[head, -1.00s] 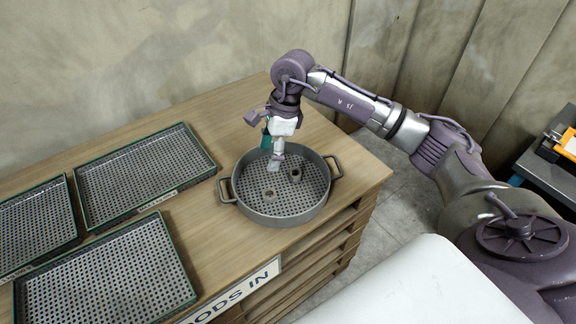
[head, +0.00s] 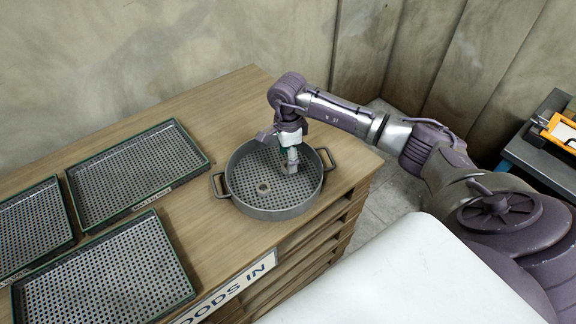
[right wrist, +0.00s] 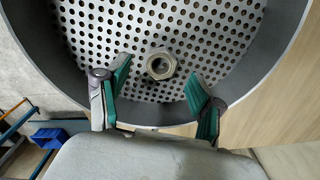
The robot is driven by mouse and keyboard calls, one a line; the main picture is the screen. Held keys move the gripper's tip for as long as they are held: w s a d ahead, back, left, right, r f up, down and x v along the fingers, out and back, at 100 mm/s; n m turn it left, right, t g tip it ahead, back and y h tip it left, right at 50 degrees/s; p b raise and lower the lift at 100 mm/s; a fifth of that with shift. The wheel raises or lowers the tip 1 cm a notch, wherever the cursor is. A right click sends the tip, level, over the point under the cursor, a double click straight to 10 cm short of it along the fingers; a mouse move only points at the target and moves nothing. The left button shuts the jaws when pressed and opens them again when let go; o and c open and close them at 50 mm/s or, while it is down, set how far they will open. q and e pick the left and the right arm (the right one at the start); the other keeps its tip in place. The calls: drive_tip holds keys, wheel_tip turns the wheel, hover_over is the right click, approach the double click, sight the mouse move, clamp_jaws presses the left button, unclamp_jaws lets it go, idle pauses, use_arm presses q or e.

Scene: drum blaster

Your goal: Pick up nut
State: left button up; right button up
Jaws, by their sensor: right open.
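A round grey pan (head: 240,203) with a perforated floor and two side handles stands on the wooden table. One small ring-like nut (head: 263,187) lies on its floor in the head view. My right gripper (head: 292,168) reaches down into the pan, to the right of that nut, and hides the floor beneath it. In the right wrist view, a metal nut (right wrist: 161,67) lies on the perforated floor between the spread, green-padded fingers of my right gripper (right wrist: 157,78). The fingers are apart and hold nothing. My left gripper is out of view.
Three perforated trays with green rims (head: 140,208) lie on the table (head: 225,98) left of the pan. The pan wall (right wrist: 262,62) curves around the gripper. A dark bench with an orange object (head: 562,130) stands at far right.

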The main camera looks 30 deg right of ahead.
drive_tip(key=shift+f, duration=1.5)
drive_tip(key=c, duration=1.2)
clamp_jaws()
drive_tip(key=shift+r, duration=0.15)
